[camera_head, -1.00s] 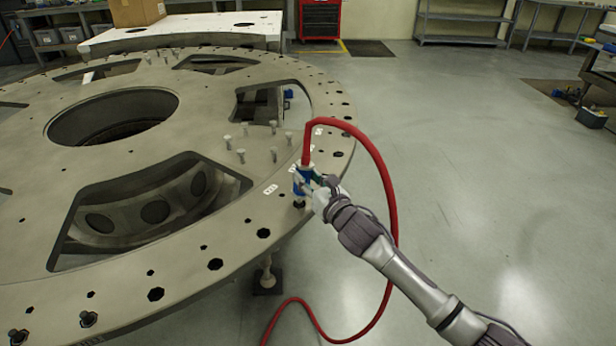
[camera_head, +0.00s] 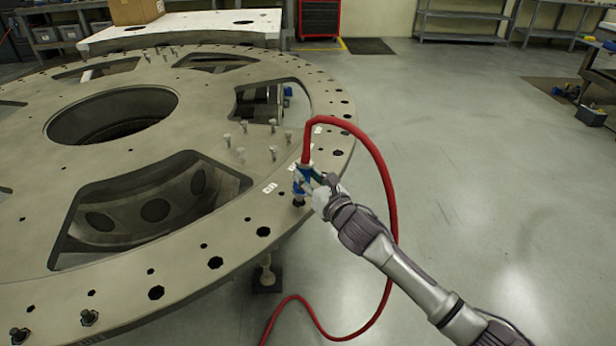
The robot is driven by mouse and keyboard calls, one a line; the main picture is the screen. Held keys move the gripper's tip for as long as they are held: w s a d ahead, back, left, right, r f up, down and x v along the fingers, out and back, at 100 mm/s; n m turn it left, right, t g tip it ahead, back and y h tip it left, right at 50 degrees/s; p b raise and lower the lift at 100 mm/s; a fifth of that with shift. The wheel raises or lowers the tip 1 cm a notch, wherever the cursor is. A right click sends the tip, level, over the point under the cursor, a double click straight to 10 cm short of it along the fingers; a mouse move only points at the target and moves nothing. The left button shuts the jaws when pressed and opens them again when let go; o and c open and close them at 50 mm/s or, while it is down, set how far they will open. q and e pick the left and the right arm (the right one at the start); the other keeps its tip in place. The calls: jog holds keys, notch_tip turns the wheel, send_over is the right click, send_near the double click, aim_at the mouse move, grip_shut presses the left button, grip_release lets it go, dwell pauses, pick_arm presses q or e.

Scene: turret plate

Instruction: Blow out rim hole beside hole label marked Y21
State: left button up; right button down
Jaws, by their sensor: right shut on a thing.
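The turret plate (camera_head: 150,258) is a large grey ring with a row of dark holes along its rim. My right gripper (camera_head: 306,186) is shut on a blue air blower (camera_head: 299,181) with a red hose (camera_head: 380,175). The blower is upright over the rim, its dark tip (camera_head: 298,202) at or just above a rim hole; I cannot tell whether it touches. A white hole label (camera_head: 270,188) lies just left of the tip, its text too small to read. Another label (camera_head: 317,130) lies farther along the rim. My left gripper is not in view.
Several upright bolts (camera_head: 273,152) stand on the plate behind the blower. The red hose hangs to the floor. A red tool cabinet (camera_head: 319,18) stands at the back.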

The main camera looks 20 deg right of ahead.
jog(key=shift+f+b, duration=0.35)
jog(key=shift+f, duration=0.05)
dwell(0.6)
jog(key=shift+s+f, duration=0.1)
jog(key=shift+f, duration=0.2)
dwell(0.9)
notch_tip(320, 180, up, 9)
jog(key=p, duration=0.7)
jog(key=shift+f+p, duration=0.15)
jog(key=shift+p, duration=0.25)
dwell(0.4)
